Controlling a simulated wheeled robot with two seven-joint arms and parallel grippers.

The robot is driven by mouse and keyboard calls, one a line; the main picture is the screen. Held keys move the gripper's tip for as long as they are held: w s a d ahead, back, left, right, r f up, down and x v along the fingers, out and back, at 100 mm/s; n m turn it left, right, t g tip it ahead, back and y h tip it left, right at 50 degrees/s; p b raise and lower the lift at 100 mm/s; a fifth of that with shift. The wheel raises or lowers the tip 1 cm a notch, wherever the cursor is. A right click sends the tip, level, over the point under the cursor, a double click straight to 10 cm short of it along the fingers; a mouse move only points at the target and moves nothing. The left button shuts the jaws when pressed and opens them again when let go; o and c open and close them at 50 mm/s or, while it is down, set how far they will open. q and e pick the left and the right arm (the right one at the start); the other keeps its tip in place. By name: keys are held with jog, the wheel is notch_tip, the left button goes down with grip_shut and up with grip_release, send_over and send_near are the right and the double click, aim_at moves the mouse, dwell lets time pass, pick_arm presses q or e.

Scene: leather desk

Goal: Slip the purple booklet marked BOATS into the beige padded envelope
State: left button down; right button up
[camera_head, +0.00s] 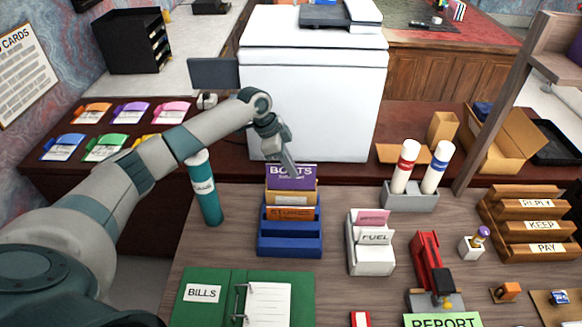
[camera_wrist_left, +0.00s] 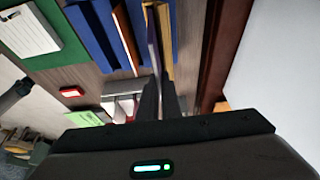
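The purple booklet (camera_head: 298,182) marked BOATS stands upright at the back of the blue rack. A beige piece with a white label (camera_head: 293,200), seemingly the padded envelope, stands in the rack and covers the booklet's lower part; how deep the booklet sits in it I cannot tell. My left gripper (camera_head: 288,163) is at the booklet's top edge. In the left wrist view its two dark fingers (camera_wrist_left: 161,95) lie close on either side of the booklet's thin purple edge (camera_wrist_left: 152,45), with beige (camera_wrist_left: 165,45) beside it. My right gripper is not in view.
The blue rack (camera_head: 290,246) also holds an orange-brown card (camera_head: 290,214). A white machine (camera_head: 312,95) rises behind the desk.

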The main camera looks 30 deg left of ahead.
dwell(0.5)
pick_arm(q)
jog(key=shift+f+b, duration=0.5)
jog(key=shift+f, duration=1.25)
dwell(0.7)
jog(key=c, duration=1.9)
grip_release()
jog(key=shift+r, duration=0.25)
jog(key=shift+p+v, duration=2.45)
jog(key=shift+v, duration=0.35)
jog(key=shift+s+f, duration=0.1)
